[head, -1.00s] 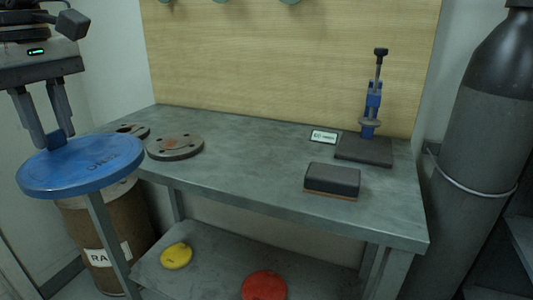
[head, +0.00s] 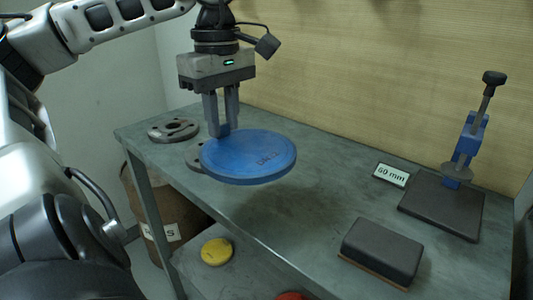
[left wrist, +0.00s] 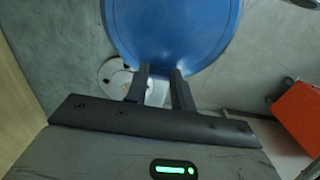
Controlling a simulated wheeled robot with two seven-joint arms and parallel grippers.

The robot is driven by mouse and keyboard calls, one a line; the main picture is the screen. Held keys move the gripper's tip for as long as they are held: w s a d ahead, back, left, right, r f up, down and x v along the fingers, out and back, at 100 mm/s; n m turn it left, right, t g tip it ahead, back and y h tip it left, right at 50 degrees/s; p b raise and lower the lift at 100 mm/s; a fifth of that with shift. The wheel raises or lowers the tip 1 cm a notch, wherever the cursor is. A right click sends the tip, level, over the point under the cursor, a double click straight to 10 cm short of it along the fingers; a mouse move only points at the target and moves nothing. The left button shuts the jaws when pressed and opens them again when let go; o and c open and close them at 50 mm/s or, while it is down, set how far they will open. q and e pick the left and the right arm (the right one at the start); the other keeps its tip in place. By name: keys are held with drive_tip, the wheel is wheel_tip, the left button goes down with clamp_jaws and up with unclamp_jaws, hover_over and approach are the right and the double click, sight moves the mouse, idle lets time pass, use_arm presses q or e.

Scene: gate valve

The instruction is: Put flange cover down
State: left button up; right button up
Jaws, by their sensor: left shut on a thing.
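The blue round flange cover (head: 250,158) is held level above the left part of the grey workbench in the head view. My left gripper (head: 221,132) points down and is shut on the cover at its back left edge. In the left wrist view the cover (left wrist: 172,30) reaches out from between the fingers (left wrist: 160,85). A shadow lies on the bench below it, so it is apart from the top. The cover hides most of one grey flange (head: 194,158). My right gripper is not in view.
The workbench (head: 300,220) is clear in the middle. Another grey flange (head: 174,130) lies at its back left. A black block (head: 381,252), a "60 mm" sign (head: 390,175) and a blue clamp stand (head: 441,205) are at the right. A yellow disc (head: 216,252) is on the lower shelf.

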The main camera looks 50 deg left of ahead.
sight(263, 133)
use_arm(q)
drive_tip(key=w+d+f, duration=0.1)
drive_tip(key=w+f, duration=0.1)
drive_tip(key=w+d+f, duration=0.1)
drive_tip(key=w+f, duration=0.1)
drive_tip(key=w+d+f, duration=0.1)
drive_tip(key=w+f, duration=0.1)
drive_tip(key=shift+f, duration=0.4)
drive_tip(key=shift+w+f, duration=0.15)
drive_tip(key=shift+f, duration=1.4)
drive_tip(key=shift+f+b, duration=0.2)
drive_tip(key=shift+b, duration=0.2)
drive_tip(key=o, duration=1)
drive_tip(key=shift+r, duration=0.15)
wheel_tip(263, 133, up, 12)
drive_tip(key=shift+r+p, duration=0.1)
drive_tip(key=shift+p, duration=0.75)
